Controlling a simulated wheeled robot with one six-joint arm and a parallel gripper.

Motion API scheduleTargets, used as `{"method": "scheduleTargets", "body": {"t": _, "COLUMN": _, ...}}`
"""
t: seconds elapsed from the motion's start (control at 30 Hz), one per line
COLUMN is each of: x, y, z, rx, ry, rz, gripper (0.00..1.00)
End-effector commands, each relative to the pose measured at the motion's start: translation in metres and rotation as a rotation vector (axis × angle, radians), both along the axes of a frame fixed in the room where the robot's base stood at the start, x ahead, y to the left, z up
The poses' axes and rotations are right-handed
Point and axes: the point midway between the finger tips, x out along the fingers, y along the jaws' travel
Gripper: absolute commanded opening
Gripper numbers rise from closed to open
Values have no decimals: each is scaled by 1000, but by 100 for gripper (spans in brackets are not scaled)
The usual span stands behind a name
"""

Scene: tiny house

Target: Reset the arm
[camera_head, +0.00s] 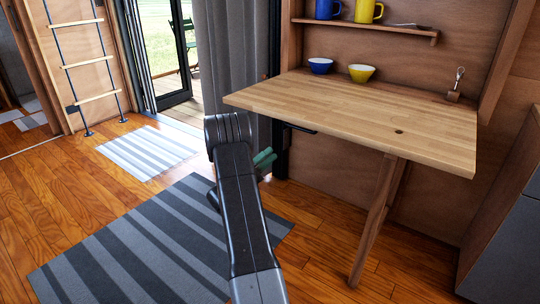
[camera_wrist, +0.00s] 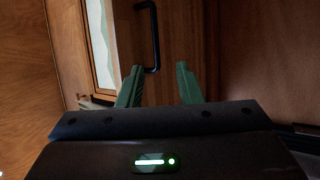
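My arm rises from the bottom middle of the head view, in front of the wooden table. My gripper (camera_head: 264,160) is mostly hidden behind the arm there; only its green fingertips show, left of the table's support leg. In the wrist view my gripper (camera_wrist: 159,86) has its two green fingers apart, with nothing between them. A dark door handle (camera_wrist: 152,37) on a wooden panel shows beyond the fingers.
The fold-out table (camera_head: 350,105) stands right of my arm on a slanted leg (camera_head: 378,220). A dark striped rug (camera_head: 150,245) and light striped mat (camera_head: 148,151) lie left. A ladder (camera_head: 88,62) leans at far left.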

Motion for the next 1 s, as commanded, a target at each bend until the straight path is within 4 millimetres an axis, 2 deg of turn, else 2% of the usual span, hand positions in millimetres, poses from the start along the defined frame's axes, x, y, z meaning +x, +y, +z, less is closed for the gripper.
{"method": "scheduleTargets", "body": {"t": 0.27, "x": 4, "y": -8, "z": 5, "rx": 1, "ry": -1, "rz": -1, "gripper": 32}}
{"method": "scheduleTargets", "body": {"t": 0.8, "x": 45, "y": -81, "z": 56, "rx": 1, "ry": -7, "rz": -2, "gripper": 32}}
{"method": "scheduleTargets", "body": {"t": 1.0, "x": 56, "y": -99, "z": 70, "rx": 0, "ry": -6, "rz": -1, "gripper": 32}}
